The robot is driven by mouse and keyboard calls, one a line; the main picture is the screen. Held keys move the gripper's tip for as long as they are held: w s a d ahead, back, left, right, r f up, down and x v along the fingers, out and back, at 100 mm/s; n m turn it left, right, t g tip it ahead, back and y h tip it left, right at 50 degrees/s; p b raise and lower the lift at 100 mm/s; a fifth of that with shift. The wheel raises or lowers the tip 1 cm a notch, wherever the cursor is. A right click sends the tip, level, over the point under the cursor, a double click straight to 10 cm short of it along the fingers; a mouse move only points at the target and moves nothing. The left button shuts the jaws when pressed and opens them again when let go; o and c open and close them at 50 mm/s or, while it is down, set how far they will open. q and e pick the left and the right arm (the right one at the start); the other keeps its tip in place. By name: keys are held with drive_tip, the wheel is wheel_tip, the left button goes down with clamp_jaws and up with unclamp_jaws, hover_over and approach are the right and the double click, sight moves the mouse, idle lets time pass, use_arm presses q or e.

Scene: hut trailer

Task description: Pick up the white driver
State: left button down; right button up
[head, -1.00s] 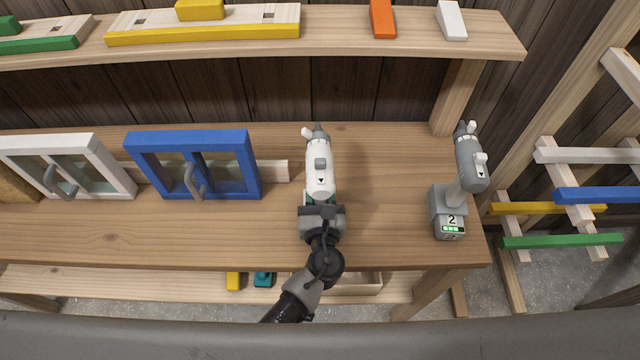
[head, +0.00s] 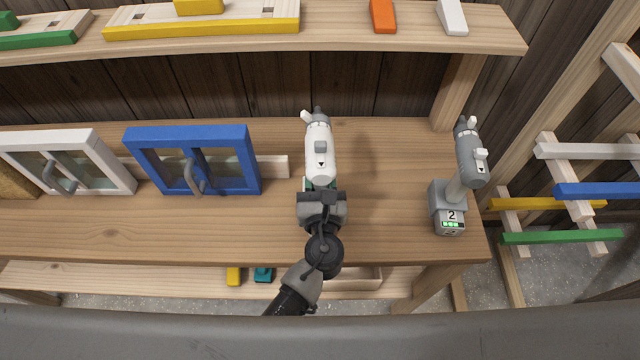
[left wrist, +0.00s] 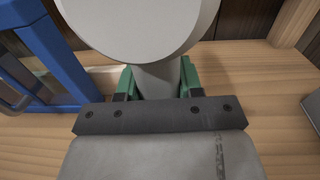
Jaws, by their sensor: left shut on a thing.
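The white driver (head: 319,153) stands at the middle of the wooden workbench in the head view, its grey nose pointing to the back. My left gripper (head: 321,186) reaches in from the front and is shut on the driver's handle, below its body. In the left wrist view the driver's round pale rear end (left wrist: 140,22) fills the top, with the green fingers of my left gripper (left wrist: 158,82) on either side of the handle. The driver's base is hidden, so I cannot tell whether it clears the bench. My right gripper is not in view.
A grey driver (head: 468,160) on a battery marked 2 stands to the right on the bench (head: 390,220). A blue window frame (head: 250,165) and a white one (head: 95,150) stand to the left. A shelf (head: 340,40) runs above the back. Bench between the drivers is clear.

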use_arm(q)
drive_tip(key=shift+s+r, duration=0.1)
drive_tip(key=shift+s, duration=0.65)
drive_tip(key=s, duration=1.6)
drive_tip(key=shift+s+d, duration=0.25)
drive_tip(key=shift+d, duration=0.1)
drive_tip(key=shift+r, duration=0.1)
drive_tip(key=shift+w, duration=0.1)
drive_tip(key=shift+w+a+f, duration=0.1)
drive_tip(key=shift+w+f, duration=0.3)
drive_tip(key=shift+w, duration=2.6)
drive_tip(key=shift+w+a+f, duration=0.15)
drive_tip(key=shift+w+f, duration=0.2)
drive_tip(key=shift+w, duration=2.6)
drive_tip(key=shift+w+a+f, duration=0.1)
drive_tip(key=shift+w+f, duration=0.3)
drive_tip(key=shift+w, duration=2.6)
drive_tip(key=shift+f, duration=0.1)
drive_tip(key=shift+f, duration=0.3)
drive_tip(key=shift+f, duration=0.15)
